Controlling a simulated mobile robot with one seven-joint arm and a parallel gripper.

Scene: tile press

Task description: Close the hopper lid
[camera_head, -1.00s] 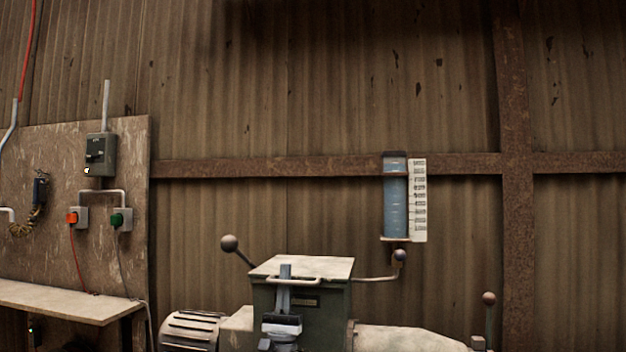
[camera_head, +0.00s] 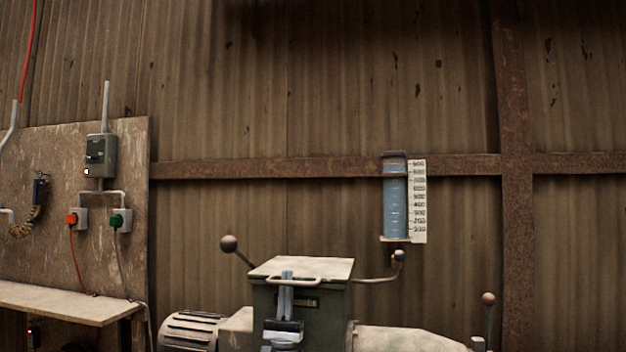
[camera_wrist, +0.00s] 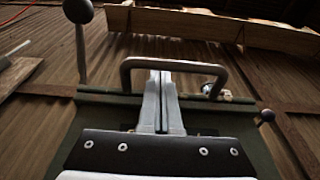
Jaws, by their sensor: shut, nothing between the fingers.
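The hopper is a dark green box (camera_head: 326,318) at the bottom middle of the head view. Its pale lid (camera_head: 325,266) lies across the top and looks flat, with no clear gap under it. A bar handle (camera_head: 308,283) stands out at the lid's front; it also shows as a dark arch in the wrist view (camera_wrist: 185,63). My gripper (camera_head: 287,274) is upright in front of the hopper, shut and empty. In the wrist view its fingertips (camera_wrist: 160,76) are just at the handle's bar; I cannot tell whether they touch it.
A ball-ended lever (camera_head: 229,243) rises left of the hopper. A knob on a bent arm (camera_head: 399,256) is at its right, below a blue sight tube (camera_head: 395,200). A motor (camera_head: 190,330) and bench (camera_head: 65,302) are left.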

